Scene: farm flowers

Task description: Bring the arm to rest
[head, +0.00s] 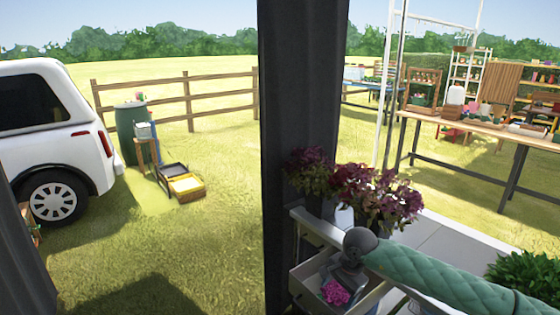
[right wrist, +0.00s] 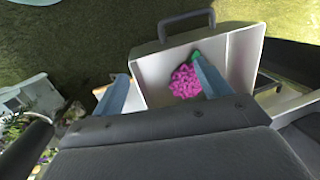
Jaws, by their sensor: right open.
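My right arm, in a green quilted sleeve (head: 430,273), reaches in from the right in the head view. Its grey gripper (head: 345,278) is over an open white drawer (head: 372,298). In the right wrist view the two blue-grey fingers of the right gripper (right wrist: 160,70) stand wide apart with nothing between them gripped. A bright pink bumpy thing (right wrist: 185,82) with a green end lies in the drawer (right wrist: 236,60), close to one finger; whether they touch is unclear. The pink thing also shows in the head view (head: 336,292). My left gripper is not in view.
Purple flowers (head: 378,194) stand on the white cabinet top (head: 432,232) behind the arm. A leafy green plant (head: 530,275) is at right. A dark post (head: 300,90) rises left of the cabinet. Grass, a white car (head: 60,130) and a long table (head: 470,128) lie farther off.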

